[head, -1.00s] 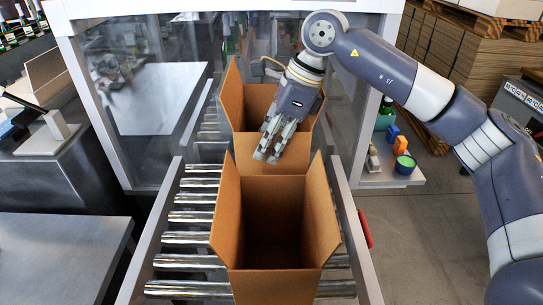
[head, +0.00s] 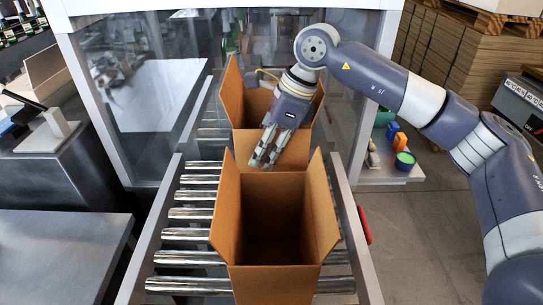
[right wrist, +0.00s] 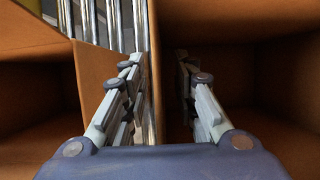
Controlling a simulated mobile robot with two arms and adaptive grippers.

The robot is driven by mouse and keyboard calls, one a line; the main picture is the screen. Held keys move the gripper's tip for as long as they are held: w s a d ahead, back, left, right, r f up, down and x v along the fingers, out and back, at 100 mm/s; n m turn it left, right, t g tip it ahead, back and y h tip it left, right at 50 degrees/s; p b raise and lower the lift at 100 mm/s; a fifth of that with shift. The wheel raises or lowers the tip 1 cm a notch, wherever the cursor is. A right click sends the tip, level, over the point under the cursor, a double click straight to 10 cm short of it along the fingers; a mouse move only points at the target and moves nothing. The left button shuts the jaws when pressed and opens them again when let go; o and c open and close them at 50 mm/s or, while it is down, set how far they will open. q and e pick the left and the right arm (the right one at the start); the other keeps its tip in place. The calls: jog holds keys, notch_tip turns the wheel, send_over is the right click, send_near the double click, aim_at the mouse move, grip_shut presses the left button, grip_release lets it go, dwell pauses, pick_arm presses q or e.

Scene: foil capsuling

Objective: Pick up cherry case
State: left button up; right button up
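Two open, empty-looking brown cardboard cases stand in line on a roller conveyor in the head view: a near case (head: 232,215) and a far case (head: 234,100). I see no label telling which is the cherry case. My right gripper (head: 262,160) points down by the far case's near flap, just beyond the near case. In the right wrist view my right gripper (right wrist: 158,95) has its fingers apart, one on each side of an upright cardboard wall (right wrist: 155,60); contact cannot be told. My left gripper is not in view.
The conveyor rollers (head: 190,230) run between metal side rails. A glass-walled machine frame (head: 360,110) surrounds the far case. A small shelf (head: 388,177) at right holds a green tub (head: 404,163) and other items. A steel table (head: 60,255) stands at left.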

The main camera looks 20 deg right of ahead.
dwell(0.3)
grip_shut()
dwell(0.3)
